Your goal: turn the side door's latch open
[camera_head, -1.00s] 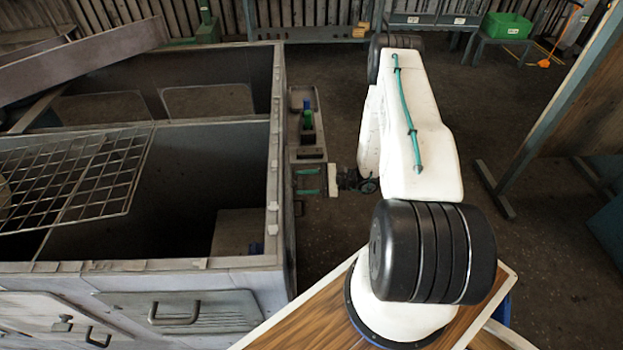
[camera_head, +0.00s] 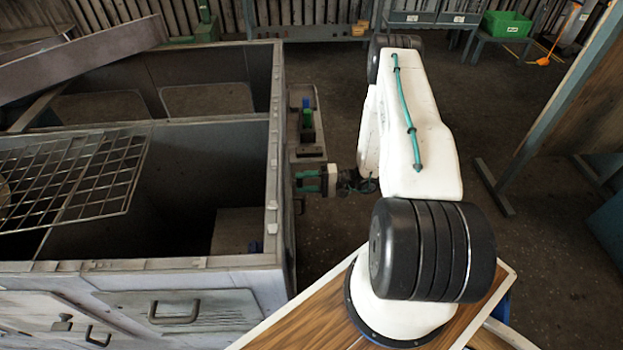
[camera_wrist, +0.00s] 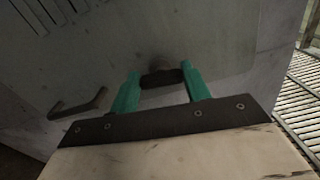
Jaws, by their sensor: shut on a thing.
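My gripper (camera_head: 300,180) is at the housing's right side wall in the head view, beside the side door. In the wrist view my gripper (camera_wrist: 160,84) has its two green fingers on either side of a dark latch (camera_wrist: 162,78) on the grey side door (camera_wrist: 215,60), and it is shut on that latch. The fingertips hide the latch's ends. A dark bar handle (camera_wrist: 78,104) is on the door to the left of the fingers. The door face is flat against the housing as far as I can see. The head view does not show the latch.
The open-topped grey housing (camera_head: 274,200) fills the left, with a wire grid (camera_head: 75,170) on top. A grey ledge with small green and blue parts (camera_head: 307,120) stands just beyond my gripper. Slats (camera_wrist: 300,95) show at right in the wrist view.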

